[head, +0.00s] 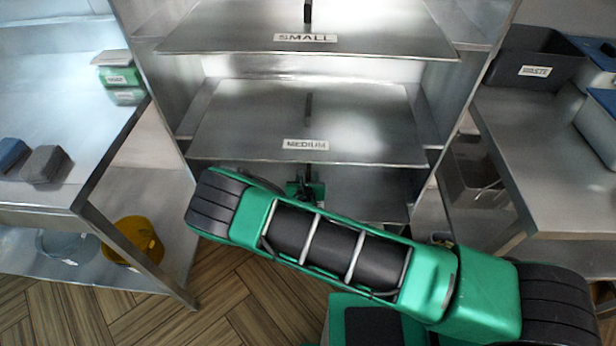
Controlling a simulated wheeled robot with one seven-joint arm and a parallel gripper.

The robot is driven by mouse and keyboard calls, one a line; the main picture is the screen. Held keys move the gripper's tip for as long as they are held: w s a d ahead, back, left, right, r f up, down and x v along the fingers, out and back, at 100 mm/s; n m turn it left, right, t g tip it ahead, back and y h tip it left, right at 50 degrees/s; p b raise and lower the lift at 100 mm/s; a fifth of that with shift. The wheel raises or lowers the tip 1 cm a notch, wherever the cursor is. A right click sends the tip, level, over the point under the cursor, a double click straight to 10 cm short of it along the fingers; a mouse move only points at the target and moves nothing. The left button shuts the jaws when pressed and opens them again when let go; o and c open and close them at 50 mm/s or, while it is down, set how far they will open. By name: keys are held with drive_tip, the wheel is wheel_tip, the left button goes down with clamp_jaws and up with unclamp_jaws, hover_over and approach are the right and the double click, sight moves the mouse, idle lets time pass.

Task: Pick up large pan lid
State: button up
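No large pan lid can be made out in the head view. A steel rack (310,130) stands ahead, with one shelf labelled SMALL (305,38) and a lower one labelled MEDIUM (305,145). My green and black arm crosses in front of the space below the MEDIUM shelf and hides much of it. A small green and black part, which looks like my gripper (305,190), shows just below the MEDIUM label, behind the arm. Its fingers are too small and covered to tell whether they are open or hold anything.
A steel table (75,115) on the left holds dark blocks (43,163) and green-and-white items (117,75). A yellow container (133,240) sits on its lower shelf. A right-hand counter (535,150) carries a black WASTE bin (535,65). Wooden floor (215,300) shows below.

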sight(308, 171)
drive_tip(key=shift+x, duration=3.3)
drive_tip(key=shift+c, duration=0.2)
clamp_jaws()
drive_tip(key=shift+w+r, duration=0.1)
drive_tip(key=shift+r, duration=0.05)
